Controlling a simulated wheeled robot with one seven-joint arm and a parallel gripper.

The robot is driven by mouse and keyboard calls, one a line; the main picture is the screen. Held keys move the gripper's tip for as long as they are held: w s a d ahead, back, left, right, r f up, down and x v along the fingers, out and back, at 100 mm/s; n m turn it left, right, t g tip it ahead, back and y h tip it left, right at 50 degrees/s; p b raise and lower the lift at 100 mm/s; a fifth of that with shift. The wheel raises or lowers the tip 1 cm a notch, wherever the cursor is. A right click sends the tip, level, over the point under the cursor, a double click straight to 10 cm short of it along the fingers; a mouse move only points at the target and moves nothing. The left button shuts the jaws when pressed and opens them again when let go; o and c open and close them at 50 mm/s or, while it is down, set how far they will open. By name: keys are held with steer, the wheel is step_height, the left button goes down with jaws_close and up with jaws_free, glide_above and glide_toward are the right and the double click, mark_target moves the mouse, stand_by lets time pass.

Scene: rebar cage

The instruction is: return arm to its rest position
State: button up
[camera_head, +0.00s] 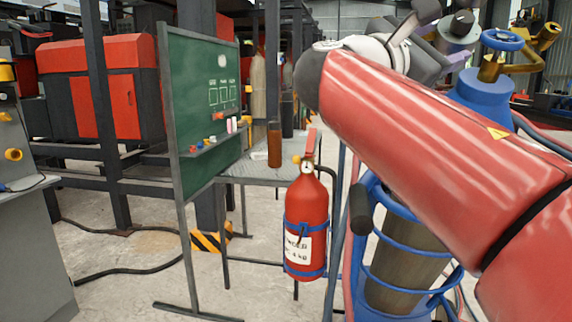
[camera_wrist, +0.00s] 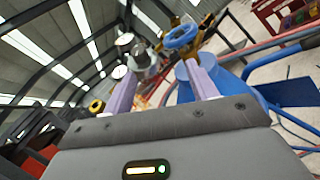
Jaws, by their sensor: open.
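My gripper shows in the wrist view (camera_wrist: 162,66) with its two purple fingers apart and nothing between them. In the head view, my red arm reaches across the right side from the lower right, and its elbow hides part of the background. The gripper end is at the top right, partly hidden by my own arm links. A blue handwheel (camera_head: 502,40) on a brass valve (camera_head: 491,69) sits on a blue cylinder (camera_head: 484,95) close to the gripper. The wheel also shows beyond the fingers in the wrist view (camera_wrist: 182,37).
A red fire extinguisher (camera_head: 306,218) hangs left of my arm, near a metal table (camera_head: 262,174) holding a brown bottle (camera_head: 274,145). A green chalkboard (camera_head: 204,75) stands further left. A blue frame (camera_head: 402,228) holds a cylinder below my arm. Bare floor (camera_head: 150,285) lies front left.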

steer(key=s+d+f+m+g+y, duration=0.1)
steer(key=s+f+y, duration=0.15)
steer(key=f, duration=0.55)
steer(key=s+d+f+m+y, duration=0.15)
steer(key=f+y, duration=0.25)
steer(key=f, duration=0.4)
steer(key=s+d+f+m+g+y, duration=0.1)
steer(key=f+m+y, duration=0.15)
steer(key=f, duration=0.55)
steer(key=s+a+f+m+g+y, duration=0.1)
steer(key=s+a+f+m+y, duration=0.2)
steer(key=f, duration=0.4)
steer(key=s+a+f+m+y, duration=0.3)
steer(key=s+f+m, duration=0.1)
steer(key=f, duration=0.4)
steer(key=s+a+f+m+g+y, duration=0.1)
steer(key=s+a+f+m+y, duration=0.2)
steer(key=f, duration=0.4)
steer(key=s+a+m+p, duration=0.1)
steer(key=s, duration=0.1)
steer(key=shift+s+f+g, duration=0.25)
steer(key=shift+s+g, duration=0.05)
steer(key=shift+s, duration=0.05)
steer(key=shift+c, duration=0.5)
